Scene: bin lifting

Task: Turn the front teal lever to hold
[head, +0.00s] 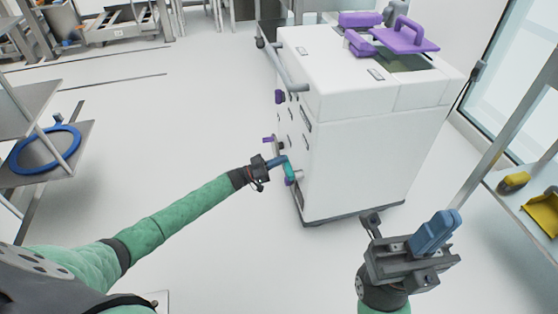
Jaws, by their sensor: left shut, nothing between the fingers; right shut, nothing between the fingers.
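The teal lever (290,172) is low on the left side of the white machine (362,150), close to its front corner. My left gripper (279,161) is shut with nothing between its blue fingers, and its tips are right at the lever. They seem to touch it or lie just beside it; I cannot tell which. The fingers partly hide the lever, and its position mark cannot be read. My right gripper (436,230) is shut and empty, in front of the machine to the right, well away from the lever.
A purple lever (269,140) sits just beyond the teal one. A grey handle bar (288,68) juts from the machine's side above. Shelves stand at left (72,160) and right (520,190). The floor left of the machine is clear.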

